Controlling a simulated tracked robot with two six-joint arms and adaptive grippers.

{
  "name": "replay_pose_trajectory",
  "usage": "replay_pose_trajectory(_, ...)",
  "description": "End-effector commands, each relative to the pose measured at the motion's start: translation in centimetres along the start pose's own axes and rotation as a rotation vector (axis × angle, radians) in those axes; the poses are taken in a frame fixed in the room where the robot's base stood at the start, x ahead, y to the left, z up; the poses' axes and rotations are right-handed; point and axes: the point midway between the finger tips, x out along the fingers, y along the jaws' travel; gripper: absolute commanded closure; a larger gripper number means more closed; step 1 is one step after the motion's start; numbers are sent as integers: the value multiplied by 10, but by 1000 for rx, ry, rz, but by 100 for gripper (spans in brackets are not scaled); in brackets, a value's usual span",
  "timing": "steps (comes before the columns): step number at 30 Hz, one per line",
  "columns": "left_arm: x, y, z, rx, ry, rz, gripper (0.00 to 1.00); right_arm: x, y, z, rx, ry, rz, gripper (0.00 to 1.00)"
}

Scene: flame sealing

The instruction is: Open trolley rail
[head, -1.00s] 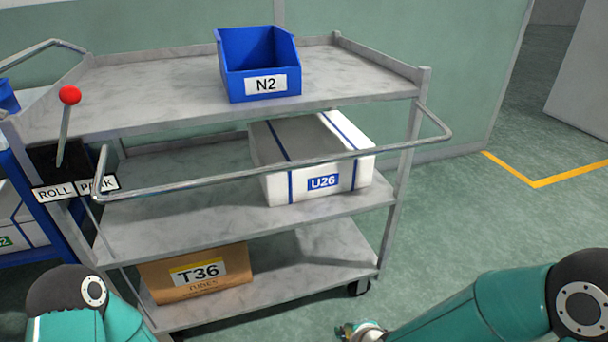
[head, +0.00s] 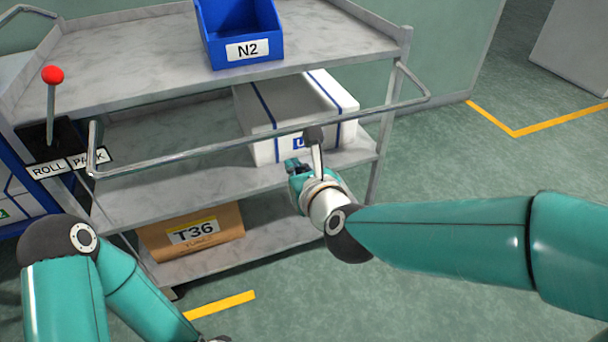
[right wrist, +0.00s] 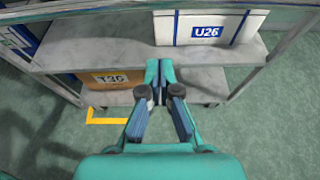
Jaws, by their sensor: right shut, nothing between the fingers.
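The trolley rail (head: 200,148) is a thin grey bar across the front of the grey trolley (head: 120,52), hinged at both side posts and standing out in front of the shelves. My right gripper (head: 300,163) is in front of the trolley, just below the rail's middle in the head view. Its fingers are shut and empty, and they also show together in the right wrist view (right wrist: 159,70). Whether the gripper touches the rail cannot be told.
A blue bin N2 (head: 240,30) is on the top shelf, a white box U26 (head: 265,150) on the middle one and a cardboard box T36 (head: 160,242) on the bottom. A red-knobbed lever (head: 52,90) stands at the left. Open floor lies right.

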Motion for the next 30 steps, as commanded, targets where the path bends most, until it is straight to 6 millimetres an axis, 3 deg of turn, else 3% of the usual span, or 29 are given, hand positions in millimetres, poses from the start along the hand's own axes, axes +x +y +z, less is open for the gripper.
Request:
replay_pose_trajectory(3, 2, -1, 0, 0, 0, 0, 60, 27, 0, -1, -1, 3, -1, 100)
replay_pose_trajectory(6, -1, 0, 0, 0, 0, 0, 60, 42, 0, 4, 0, 1, 0, 100)
replay_pose_trajectory(7, -8, 3, 0, 0, 0, 0, 60, 36, 0, 15, 0, -3, 0, 100)
replay_pose_trajectory(12, -18, 7, 0, 0, 1, 0, 60, 28, 1, 33, -1, -1, 2, 100)
replay_pose_trajectory(30, -27, 10, 0, 0, 0, 0, 60, 26, 4, 42, -5, 9, 7, 100)
